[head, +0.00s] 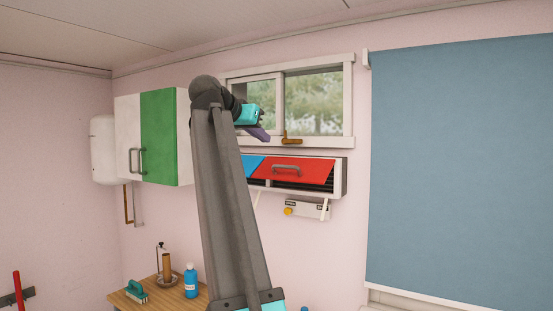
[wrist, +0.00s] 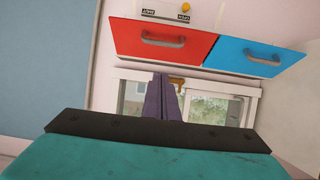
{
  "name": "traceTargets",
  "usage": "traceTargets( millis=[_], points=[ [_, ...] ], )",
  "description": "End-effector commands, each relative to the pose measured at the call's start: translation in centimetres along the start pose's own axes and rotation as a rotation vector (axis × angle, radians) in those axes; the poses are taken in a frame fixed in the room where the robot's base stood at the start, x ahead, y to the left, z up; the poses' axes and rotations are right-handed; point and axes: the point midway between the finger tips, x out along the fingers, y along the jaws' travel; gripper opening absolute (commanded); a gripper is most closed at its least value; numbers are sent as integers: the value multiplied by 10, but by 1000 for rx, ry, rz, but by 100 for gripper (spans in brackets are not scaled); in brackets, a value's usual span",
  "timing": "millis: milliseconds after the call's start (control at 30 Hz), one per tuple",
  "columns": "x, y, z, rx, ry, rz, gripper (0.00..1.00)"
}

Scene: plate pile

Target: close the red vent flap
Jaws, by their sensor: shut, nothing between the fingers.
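The red vent flap (head: 305,168) is on the right part of a white-framed wall vent, below the window. It has a grey bar handle (head: 287,169). Dark slats show beneath its lower edge, so it stands tilted out from the vent. In the wrist view, which is upside down, the red flap (wrist: 160,42) lies at upper left with its handle clear. My gripper (head: 264,136) is in front of the window, above and left of the red flap, apart from it. Its purple fingers (wrist: 163,82) are together and empty.
A blue flap (head: 253,165) is left of the red one, partly hidden by my arm; it also shows in the wrist view (wrist: 250,57). A control box (head: 308,209) with a yellow knob hangs below. A wooden window handle (head: 291,138) projects above. A blue blind (head: 460,170) is at right.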

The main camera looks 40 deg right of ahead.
Motion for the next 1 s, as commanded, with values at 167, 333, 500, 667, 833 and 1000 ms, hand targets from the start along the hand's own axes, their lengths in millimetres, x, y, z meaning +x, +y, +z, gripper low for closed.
traceTargets(
  millis=[167,333,500,667,833,1000],
  points=[
    [3,0,1,-1,0,0,0],
    [10,-1,2,-1,0,0,0],
    [20,-1,2,-1,1,1,0],
    [30,-1,2,-1,0,0,0],
    [41,-1,2,-1,0,0,0],
    [49,-1,2,0,0,1,0]
  ],
)
